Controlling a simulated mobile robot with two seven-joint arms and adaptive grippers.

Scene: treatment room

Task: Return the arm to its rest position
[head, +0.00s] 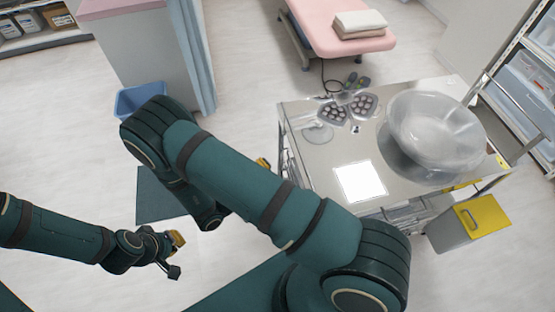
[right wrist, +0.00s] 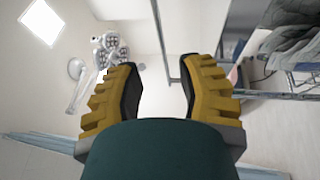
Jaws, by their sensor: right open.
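My right arm (head: 235,180) is green and reaches across the middle of the head view, bent at the elbow. Its gripper is mostly hidden behind the arm there; only a bit of yellow shows. In the right wrist view my right gripper (right wrist: 158,85) has its two yellow, dark-padded fingers wide apart with nothing between them. My left arm (head: 55,230) comes in low from the left. My left gripper (head: 174,254) is above the floor, and its finger opening is too small to make out. I see nothing held in it.
A shiny metal cart (head: 315,165) with a clear bowl (head: 435,132) stands right of my right arm. A yellow-lidded bin (head: 470,222) is at its side. A blue bin (head: 138,98) stands behind the elbow, near a cabinet (head: 150,50). A pink bed (head: 335,30) is at the back. Floor is open at left.

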